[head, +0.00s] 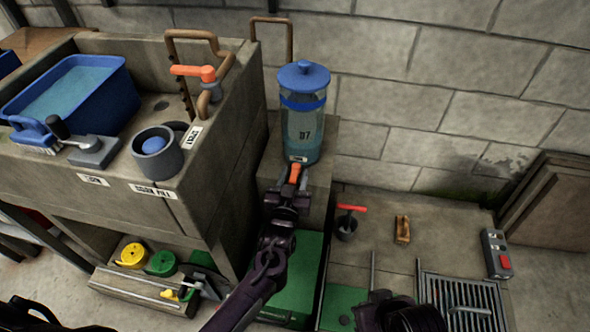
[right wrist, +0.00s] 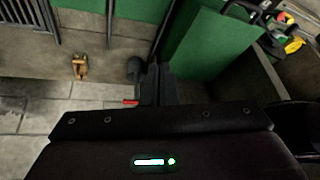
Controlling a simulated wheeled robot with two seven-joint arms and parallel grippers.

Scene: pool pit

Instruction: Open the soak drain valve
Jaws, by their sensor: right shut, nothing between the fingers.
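A clear soak tank (head: 303,125) with a blue lid and "07" on it stands on a concrete block. A small orange lever (head: 295,173) sits at its foot, likely its drain valve; its label is too small to read. My left gripper (head: 291,190) is right at this lever, its fingertips overlapping the lever's lower end. I cannot tell whether they are closed on it. My right gripper (right wrist: 158,72) is shut and empty in the right wrist view, above the floor. In the head view the right arm is a dark shape at the bottom edge.
An orange-handled pipe valve (head: 193,72) rises by the concrete sink with a blue basin (head: 75,90) and grey cup (head: 157,158). A red-handled black fitting (head: 347,223), a tan wooden piece (head: 402,230), a switch box (head: 497,253) and a grate (head: 458,300) are at right.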

